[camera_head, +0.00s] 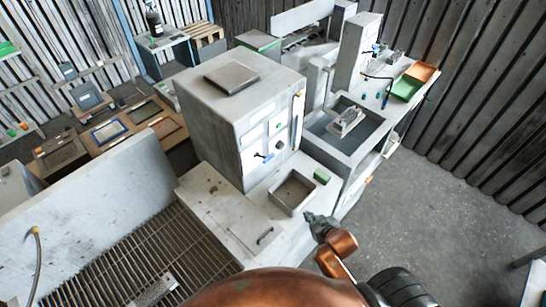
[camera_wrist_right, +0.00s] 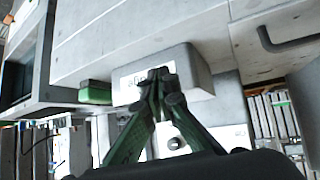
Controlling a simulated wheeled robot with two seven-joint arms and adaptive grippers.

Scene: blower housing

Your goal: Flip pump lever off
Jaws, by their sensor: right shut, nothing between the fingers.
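A small blue lever (camera_head: 263,157) sits on a white plate low on the front of the large grey cabinet (camera_head: 220,120). Its exact position is too small to tell, and no label can be read to confirm it is the pump lever. My right gripper (camera_head: 312,217) is at the front edge of the grey bench, to the right of and below that lever and apart from it. In the right wrist view, my gripper (camera_wrist_right: 160,76) has its green fingers shut and empty, in front of a grey block with a white label (camera_wrist_right: 130,82). My left gripper is not in view.
An open grey tray (camera_head: 293,194) and a green block (camera_head: 321,176) lie on the bench between my right gripper and the cabinet. A slatted grate (camera_head: 150,250) is at the left. A basin (camera_head: 345,130) stands behind. Open floor (camera_head: 440,200) is at the right.

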